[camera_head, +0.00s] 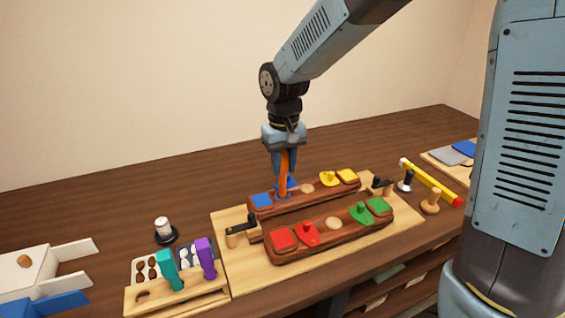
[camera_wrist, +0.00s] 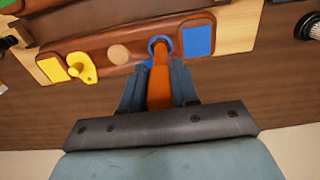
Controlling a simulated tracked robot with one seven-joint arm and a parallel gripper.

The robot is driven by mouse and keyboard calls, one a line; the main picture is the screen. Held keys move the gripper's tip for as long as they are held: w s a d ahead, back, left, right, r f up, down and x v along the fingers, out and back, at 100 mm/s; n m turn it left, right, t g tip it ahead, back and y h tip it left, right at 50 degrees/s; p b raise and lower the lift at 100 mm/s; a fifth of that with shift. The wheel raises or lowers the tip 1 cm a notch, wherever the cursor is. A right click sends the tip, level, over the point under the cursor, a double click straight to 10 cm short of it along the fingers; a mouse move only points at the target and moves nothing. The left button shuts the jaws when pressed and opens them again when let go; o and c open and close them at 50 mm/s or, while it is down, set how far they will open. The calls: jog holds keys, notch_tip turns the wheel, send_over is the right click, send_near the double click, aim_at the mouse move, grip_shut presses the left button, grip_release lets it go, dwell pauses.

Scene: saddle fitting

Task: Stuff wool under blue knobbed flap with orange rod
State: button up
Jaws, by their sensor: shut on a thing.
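My gripper (camera_head: 284,168) points down over the back red-brown saddle bar (camera_head: 318,194), shut on the orange rod (camera_head: 283,184). The rod is upright, its lower end at a blue ring (camera_head: 283,197) on the bar's top. A blue piece (camera_head: 292,183), probably the knobbed flap, shows just behind the rod, partly hidden; I cannot make out its knob. In the wrist view the orange rod (camera_wrist: 160,88) lies between my two fingers, its tip at the blue ring (camera_wrist: 150,45). A flat blue pad (camera_wrist: 198,40) sits beside the ring. I cannot make out any wool.
The front bar carries red (camera_head: 307,234) and green (camera_head: 362,214) knobbed flaps; the back bar has a yellow one (camera_head: 329,179). Dark-handled clamps (camera_head: 240,228) stand at the board's ends. A wooden holder (camera_head: 178,298) with teal and purple tools is front left. The table behind is clear.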

jog(key=shift+f, duration=0.65)
dwell(0.8)
jog(key=shift+r, duration=4.05)
